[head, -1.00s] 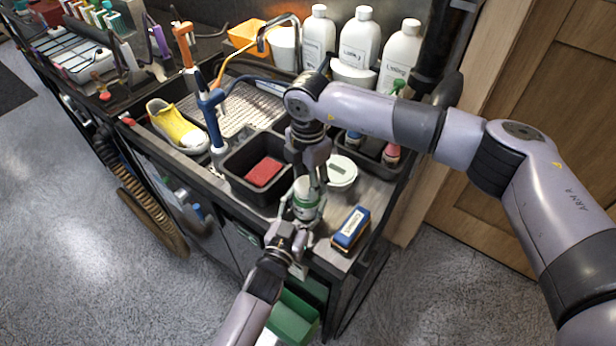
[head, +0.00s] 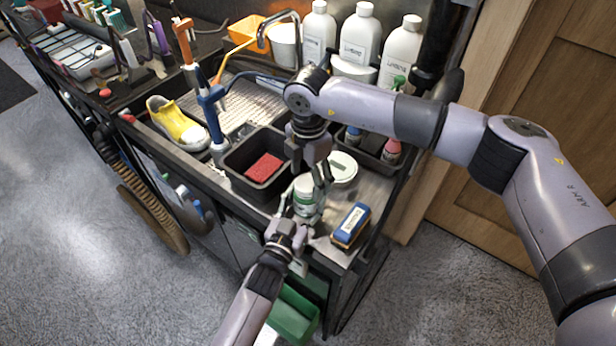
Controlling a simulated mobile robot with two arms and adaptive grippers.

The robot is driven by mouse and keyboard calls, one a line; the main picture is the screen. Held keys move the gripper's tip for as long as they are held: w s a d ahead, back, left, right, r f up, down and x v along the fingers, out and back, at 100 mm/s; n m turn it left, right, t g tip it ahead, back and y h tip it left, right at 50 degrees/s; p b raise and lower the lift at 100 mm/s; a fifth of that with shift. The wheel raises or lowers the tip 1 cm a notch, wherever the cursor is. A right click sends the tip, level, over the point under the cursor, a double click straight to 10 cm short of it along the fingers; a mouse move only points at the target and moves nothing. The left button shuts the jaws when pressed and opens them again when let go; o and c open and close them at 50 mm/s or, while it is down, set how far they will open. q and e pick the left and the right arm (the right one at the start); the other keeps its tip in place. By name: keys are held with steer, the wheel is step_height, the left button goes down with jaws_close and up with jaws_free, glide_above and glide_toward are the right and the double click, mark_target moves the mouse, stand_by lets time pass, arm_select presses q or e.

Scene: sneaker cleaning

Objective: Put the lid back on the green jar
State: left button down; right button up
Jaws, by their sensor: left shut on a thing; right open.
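The green jar (head: 306,208), a small white container with green on it, is at the front of the bench top. My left gripper (head: 297,213) is shut on it from the front. A pale grey-white top, which looks like the lid (head: 304,184), shows at the jar's upper end. It looks in line with the jar, but I cannot tell how firmly it is seated. My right gripper (head: 318,182) points down from above, open, with its fingers close beside the lid and the jar's right side. Its fingers partly hide the jar.
A black tub with a red sponge (head: 264,167) stands left of the jar. A round white tub (head: 342,168) is behind it, and a blue brush (head: 351,225) lies to its right. White bottles (head: 360,40) and a yellow shoe (head: 177,124) are farther back. A green bin (head: 292,317) is below.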

steer(key=shift+w+r, duration=0.15)
steer(key=shift+r, duration=0.5)
steer(key=shift+w+r, duration=0.15)
steer(key=shift+r, duration=0.45)
steer(key=shift+s+r, duration=0.15)
steer(key=shift+r, duration=0.35)
steer(key=shift+c, duration=0.2)
steer(key=shift+c, duration=0.2)
